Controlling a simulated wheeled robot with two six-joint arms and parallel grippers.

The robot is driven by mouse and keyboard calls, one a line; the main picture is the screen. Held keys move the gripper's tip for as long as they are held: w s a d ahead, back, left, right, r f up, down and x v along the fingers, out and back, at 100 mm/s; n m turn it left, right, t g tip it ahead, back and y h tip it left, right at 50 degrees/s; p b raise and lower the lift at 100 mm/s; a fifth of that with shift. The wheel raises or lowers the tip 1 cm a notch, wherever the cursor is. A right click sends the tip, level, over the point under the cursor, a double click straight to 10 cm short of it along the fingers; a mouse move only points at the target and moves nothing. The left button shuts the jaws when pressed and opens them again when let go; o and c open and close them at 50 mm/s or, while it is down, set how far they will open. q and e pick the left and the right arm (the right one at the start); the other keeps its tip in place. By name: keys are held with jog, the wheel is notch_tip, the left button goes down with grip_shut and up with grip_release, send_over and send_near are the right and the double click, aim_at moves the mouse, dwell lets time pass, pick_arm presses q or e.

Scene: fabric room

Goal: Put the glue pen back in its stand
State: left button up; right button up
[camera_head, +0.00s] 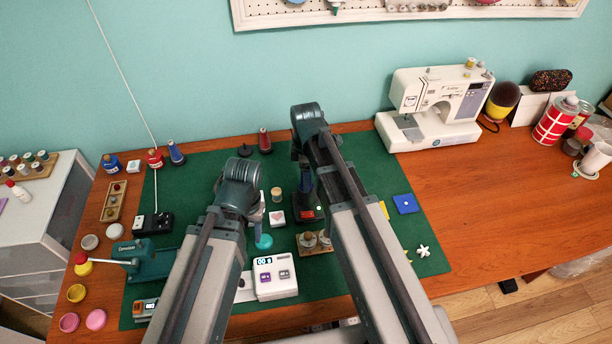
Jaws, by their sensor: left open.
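I cannot clearly make out the glue pen or its stand in the head view. A small teal round piece (264,242) on the green mat (205,185) may belong to one of them. My left gripper (257,213) is open, mostly hidden behind my left arm, just above and beside that teal piece. My right arm bends down at the middle of the mat. Its gripper end is hard to separate from a dark shape with a red patch (309,214), so its jaws and anything in them cannot be made out.
A white scale (275,290) and a small wooden holder (322,249) stand close to the arms. A teal press (150,262) is at left, a sewing machine (437,105) at back right. The right of the wooden table (500,205) is mostly clear.

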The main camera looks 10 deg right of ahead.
jog(key=shift+r, duration=0.1)
notch_tip(320, 180, up, 14)
jog(key=p, duration=1.4)
jog(key=shift+f, duration=0.2)
jog(key=s+a+f+m+b, duration=0.1)
jog(key=s+a+m, duration=0.2)
jog(key=s+m, duration=0.3)
jog(key=s+a+f+m+h+b, duration=0.1)
jog(key=s+a+m, duration=0.2)
jog(key=s+m, duration=0.3)
jog(key=s, duration=0.3)
jog(key=shift+s, duration=0.4)
jog(key=shift+d, duration=0.1)
